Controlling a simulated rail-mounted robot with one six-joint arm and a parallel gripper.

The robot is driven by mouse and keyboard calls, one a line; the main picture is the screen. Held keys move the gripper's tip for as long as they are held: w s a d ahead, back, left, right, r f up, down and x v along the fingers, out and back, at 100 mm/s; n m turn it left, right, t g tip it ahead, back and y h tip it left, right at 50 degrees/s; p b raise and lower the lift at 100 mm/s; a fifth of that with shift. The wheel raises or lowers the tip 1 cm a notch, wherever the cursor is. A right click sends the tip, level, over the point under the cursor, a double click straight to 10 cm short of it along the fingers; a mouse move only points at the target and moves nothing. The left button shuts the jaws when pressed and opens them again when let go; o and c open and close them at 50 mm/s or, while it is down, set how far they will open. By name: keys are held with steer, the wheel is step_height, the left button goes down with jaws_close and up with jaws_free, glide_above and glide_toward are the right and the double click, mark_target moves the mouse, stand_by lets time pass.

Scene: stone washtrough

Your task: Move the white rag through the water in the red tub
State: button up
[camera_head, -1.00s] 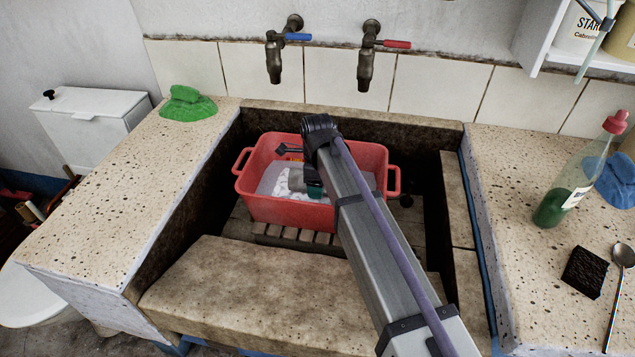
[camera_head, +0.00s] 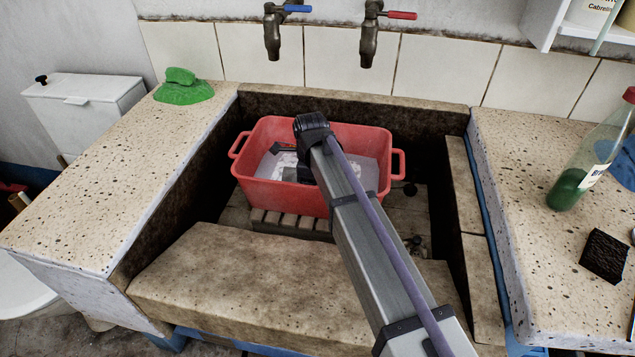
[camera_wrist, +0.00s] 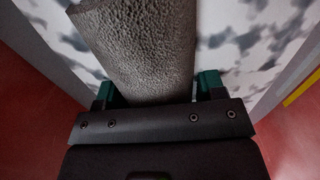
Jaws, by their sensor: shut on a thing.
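The red tub (camera_head: 285,196) stands in the stone trough and holds greyish water (camera_head: 357,170) with white foam patches. My gripper (camera_wrist: 157,90) is down inside the tub, mostly hidden behind my arm in the head view. In the wrist view its teal fingertips are shut on the rag (camera_wrist: 140,45), a rough-textured cloth that looks grey here and hangs as a thick roll beyond the fingers. The mottled white and grey water surface (camera_wrist: 240,40) fills the view behind it. Whether the rag's far end is under the water I cannot tell.
The trough's stone front ledge (camera_head: 260,280) and side counters surround the tub. Two taps (camera_head: 272,35) hang above the back edge. A green cloth (camera_head: 183,88) lies on the left counter. A bottle (camera_head: 590,165) and a dark block (camera_head: 604,256) are on the right counter.

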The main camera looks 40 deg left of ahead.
steer(key=shift+s+a, duration=0.3)
steer(key=shift+a, duration=0.3)
steer(key=shift+d, duration=0.1)
steer(key=d, duration=0.1)
steer(key=w+d, duration=0.1)
steer(key=d, duration=0.1)
steer(key=w+d, duration=0.1)
steer(key=d, duration=0.1)
steer(key=shift+w+d, duration=0.25)
steer(key=shift+s+a, duration=0.4)
steer(key=shift+a, duration=0.55)
steer(key=shift+s+a, duration=0.45)
steer(key=shift+a, duration=0.5)
steer(key=shift+s+a, duration=0.4)
steer(key=shift+a, duration=0.55)
steer(key=shift+d, duration=0.1)
steer(key=d, duration=0.1)
steer(key=w+d, duration=0.1)
steer(key=d, duration=0.1)
steer(key=w+d, duration=0.1)
steer(key=d, duration=0.1)
steer(key=shift+w+d, duration=0.25)
